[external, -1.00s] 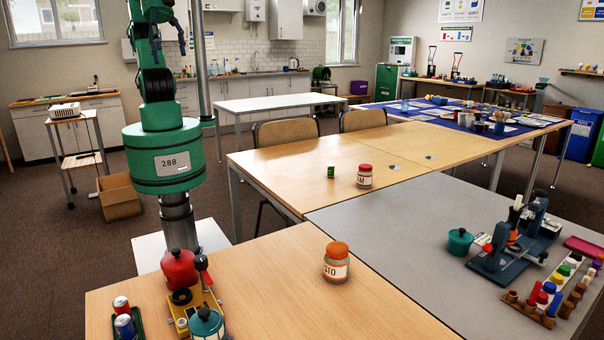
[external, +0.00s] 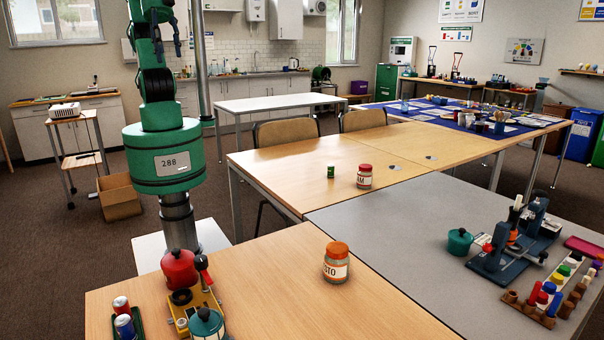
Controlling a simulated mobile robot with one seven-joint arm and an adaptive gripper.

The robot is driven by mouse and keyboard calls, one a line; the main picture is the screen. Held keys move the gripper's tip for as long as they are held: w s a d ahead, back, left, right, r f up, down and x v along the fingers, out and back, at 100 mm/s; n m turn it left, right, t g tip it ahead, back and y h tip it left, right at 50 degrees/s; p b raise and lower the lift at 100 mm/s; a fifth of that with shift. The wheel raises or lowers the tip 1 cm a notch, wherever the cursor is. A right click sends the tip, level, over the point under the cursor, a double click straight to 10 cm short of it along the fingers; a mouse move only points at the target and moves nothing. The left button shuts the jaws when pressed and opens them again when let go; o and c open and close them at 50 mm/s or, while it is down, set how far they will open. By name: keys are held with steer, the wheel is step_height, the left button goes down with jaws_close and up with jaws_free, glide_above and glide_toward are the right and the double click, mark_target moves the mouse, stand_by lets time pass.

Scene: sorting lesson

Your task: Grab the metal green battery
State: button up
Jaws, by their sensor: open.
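A small green cylinder (external: 331,171), which looks like the green battery, stands upright on the wooden table (external: 290,165). It stands left of a red-lidded jar (external: 364,177), with a gap between them. My gripper (external: 180,44) is high at the upper left, beside my folded green arm, small and dark in this view. It is open and far from the green cylinder, with nothing seen in it. The fingertips are hard to make out.
An orange-lidded jar (external: 336,263) stands on the near table. A red kettle-like pot (external: 180,268), a teal pot (external: 206,323) and a tray with red and blue cylinders (external: 122,305) are at its left. Chairs (external: 285,131) stand behind the wooden table. A blue press (external: 505,245) is at right.

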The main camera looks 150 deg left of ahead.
steer(key=shift+w+a, duration=0.1)
steer(key=w+a+g+y, duration=0.1)
steer(key=w+a+g, duration=0.1)
steer(key=w+a, duration=1)
steer(key=w+a+f+n+g, duration=0.1)
steer(key=w+a+f, duration=0.3)
steer(key=a, duration=0.6)
steer(key=w+a+f+n, duration=0.1)
steer(key=w+a+f, duration=0.3)
steer(key=a, duration=0.5)
steer(key=s+a+f+g+p, duration=0.1)
steer(key=s+a+f, duration=0.1)
steer(key=a+f, duration=0.6)
steer(key=s+a+f+g, duration=0.1)
steer(key=a+f, duration=0.4)
steer(key=a, duration=0.5)
steer(key=s+a+f, duration=0.6)
steer(key=a+f, duration=0.2)
steer(key=f, duration=0.1)
steer(key=s+a+f+h, duration=0.1)
steer(key=s+a+f, duration=0.4)
steer(key=a+f, duration=0.3)
steer(key=shift+s+a+f+n+g+p, duration=0.15)
steer(key=shift+s+f+n+g+p, duration=0.15)
steer(key=shift+s+f+n+p, duration=0.1)
